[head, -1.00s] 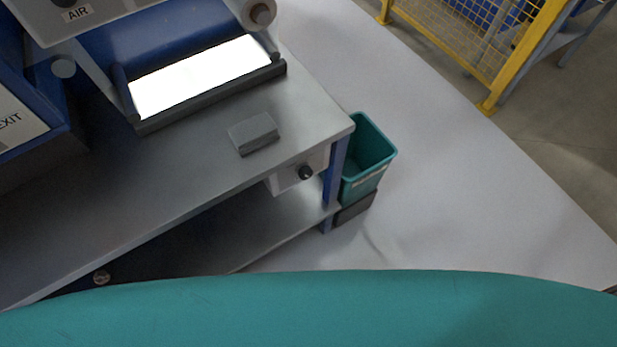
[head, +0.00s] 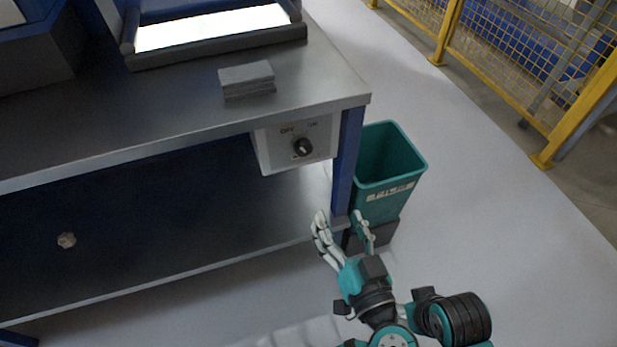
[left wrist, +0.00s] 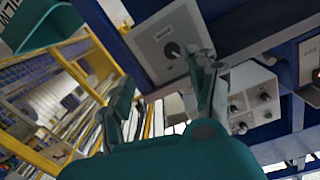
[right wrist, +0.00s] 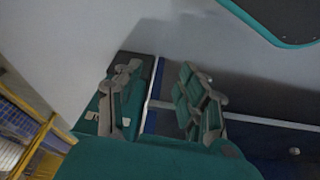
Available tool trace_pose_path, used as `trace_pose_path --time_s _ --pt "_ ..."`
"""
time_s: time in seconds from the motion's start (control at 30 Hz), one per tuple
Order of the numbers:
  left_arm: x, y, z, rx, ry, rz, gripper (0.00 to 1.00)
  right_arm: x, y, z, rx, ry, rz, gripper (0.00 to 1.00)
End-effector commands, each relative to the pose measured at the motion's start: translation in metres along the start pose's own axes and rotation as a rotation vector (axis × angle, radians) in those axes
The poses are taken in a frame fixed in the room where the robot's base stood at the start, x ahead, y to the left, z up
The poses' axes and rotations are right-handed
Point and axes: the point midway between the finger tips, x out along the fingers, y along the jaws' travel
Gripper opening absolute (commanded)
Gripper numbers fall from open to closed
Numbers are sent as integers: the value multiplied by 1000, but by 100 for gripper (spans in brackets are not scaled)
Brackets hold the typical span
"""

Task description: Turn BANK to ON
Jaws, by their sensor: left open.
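A black rotary knob (head: 302,147) sits on a light grey switch box (head: 272,158) under the bench top's right end. OFF is printed upper left of the knob and ON upper right. I cannot tell its pointer's exact direction, and no BANK label is readable. In the left wrist view, the panel with the knob (left wrist: 172,49) is beyond the left gripper's fingers (left wrist: 162,98), partly covered by one finger. My right gripper (right wrist: 160,98) is open and empty in the right wrist view.
A blue bench leg (head: 347,165) stands just right of the box, with a teal bin (head: 390,155) beside it. A grey block (head: 247,80) lies on the bench top (head: 190,115). A lower shelf (head: 200,250) runs underneath. Floor to the right is clear up to a yellow fence (head: 448,30).

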Motion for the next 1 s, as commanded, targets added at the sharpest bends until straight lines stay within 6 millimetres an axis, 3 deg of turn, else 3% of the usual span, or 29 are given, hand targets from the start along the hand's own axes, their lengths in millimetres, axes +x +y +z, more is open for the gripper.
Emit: trace_pose_path --time_s 0.13,0.27,1.0 --pt "-11 -11 -16 -97 49 -36 59 -12 0 2 1 9 1 40" --pt "-3 -13 -20 -106 56 -42 59 -15 0 2 1 9 2 40" --pt "143 -18 -26 -98 55 -39 59 -9 0 3 1 9 2 40"
